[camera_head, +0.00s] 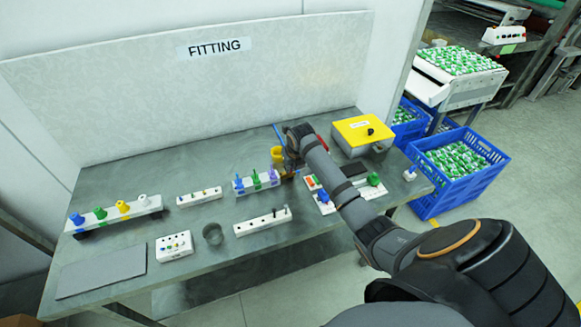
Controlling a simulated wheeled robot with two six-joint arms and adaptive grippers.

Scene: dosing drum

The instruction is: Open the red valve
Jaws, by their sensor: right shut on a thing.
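A small red part (322,143), which looks like the red valve, shows just to the right of my right wrist at the back of the bench. Most of it is hidden behind my arm. My right gripper (290,166) is at the back of the bench, beside a yellow part (277,155). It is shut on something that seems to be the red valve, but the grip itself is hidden. A thin blue part (278,133) sticks up to its left. My left gripper is not in view.
Racks with coloured fittings (123,208) and pegs (257,181) stand on the grey bench (215,290) at left and centre. A yellow-topped box (363,130) stands at the back right. Blue crates (459,185) are on the floor at right. My right arm crosses above the bench's right part.

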